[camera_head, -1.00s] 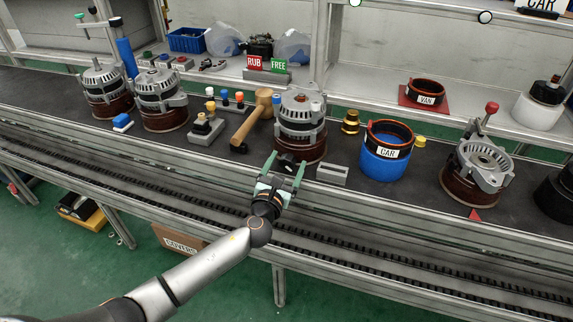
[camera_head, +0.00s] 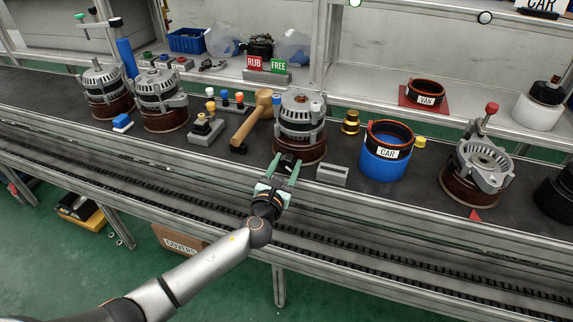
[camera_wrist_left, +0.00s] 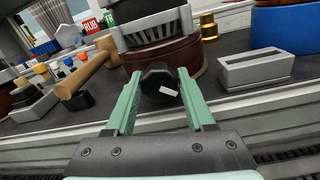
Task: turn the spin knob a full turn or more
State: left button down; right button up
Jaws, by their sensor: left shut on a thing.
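The spin knob (camera_wrist_left: 160,82) is a black faceted knob with a white mark, at the front of the dark red base (camera_head: 302,154) under a silver alternator (camera_head: 302,112). My left gripper (camera_head: 284,166) is at the knob. In the left wrist view, its two green fingers (camera_wrist_left: 158,88) are closed on the knob's left and right sides. The white mark sits to the lower right of the knob's face. In the head view the knob (camera_head: 288,159) is partly hidden between the fingers. My right gripper is not in view.
A grey slotted block (camera_head: 332,173) stands just right of the gripper. A wooden mallet (camera_head: 252,118) lies to the left, beside a grey block with small knobs (camera_head: 206,128). A blue CAR container (camera_head: 385,162) and brass part (camera_head: 350,122) stand to the right.

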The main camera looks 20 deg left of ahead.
pick_arm(q)
jog(key=shift+n, duration=0.3)
jog(key=n, duration=0.3)
jog(key=shift+n+b, duration=0.3)
jog(key=shift+b, duration=0.05)
jog(key=n, duration=0.4)
jog(key=shift+n+b, duration=0.3)
jog(key=shift+c, duration=1.3)
grip_release()
jog(key=shift+s, duration=0.1)
jog(key=s, duration=1.2)
jog(key=shift+s+r+p, duration=0.2)
jog(key=shift+p, duration=0.25)
